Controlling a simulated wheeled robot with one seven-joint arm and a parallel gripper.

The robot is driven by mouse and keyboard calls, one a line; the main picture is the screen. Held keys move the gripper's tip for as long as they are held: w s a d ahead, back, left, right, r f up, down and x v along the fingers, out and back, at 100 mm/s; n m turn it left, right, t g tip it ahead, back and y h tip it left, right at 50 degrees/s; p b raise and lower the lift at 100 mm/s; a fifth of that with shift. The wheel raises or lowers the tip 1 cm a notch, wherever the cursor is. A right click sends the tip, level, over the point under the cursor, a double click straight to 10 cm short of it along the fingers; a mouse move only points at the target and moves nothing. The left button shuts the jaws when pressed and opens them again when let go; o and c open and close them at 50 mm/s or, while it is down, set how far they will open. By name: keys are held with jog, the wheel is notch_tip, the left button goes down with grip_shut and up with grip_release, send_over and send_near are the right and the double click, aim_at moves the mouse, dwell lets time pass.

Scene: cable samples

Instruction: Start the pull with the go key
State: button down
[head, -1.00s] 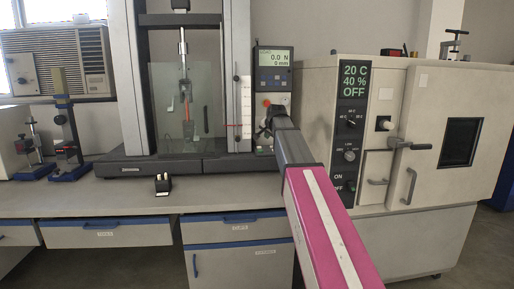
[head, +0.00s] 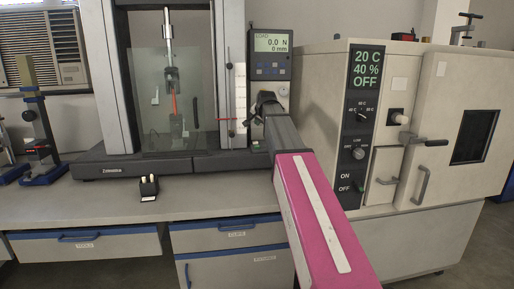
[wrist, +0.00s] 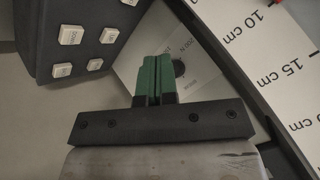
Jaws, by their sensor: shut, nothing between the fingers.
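The pull tester (head: 200,161) stands on the bench. Its control box (head: 271,42) shows LOAD 0.0 N and 0 mm, with small keys below the display. A red sample (head: 174,104) hangs upright below the upper grip, behind a clear shield (head: 150,90). My gripper (head: 262,104) is in front of the machine's right side, below the control box. In the wrist view its green fingers (wrist: 155,76) are shut and empty, beside several pale keys (wrist: 109,35) on a dark panel. The fingers appear apart from the keys. I cannot tell which is the go key.
A centimetre scale (wrist: 270,45) runs close to the right of the fingers. A grey climate cabinet (head: 320,90), reading 20 C, 40 % and OFF, stands to the right of my arm. A small black holder (head: 148,188) sits on the bench front. Bench stands (head: 40,140) are at left.

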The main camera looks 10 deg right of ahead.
jog(key=shift+f, duration=4.3)
jog(key=shift+f, duration=0.8)
jog(key=shift+r, duration=0.8)
jog(key=shift+r, duration=0.15)
jog(key=shift+r, duration=2.35)
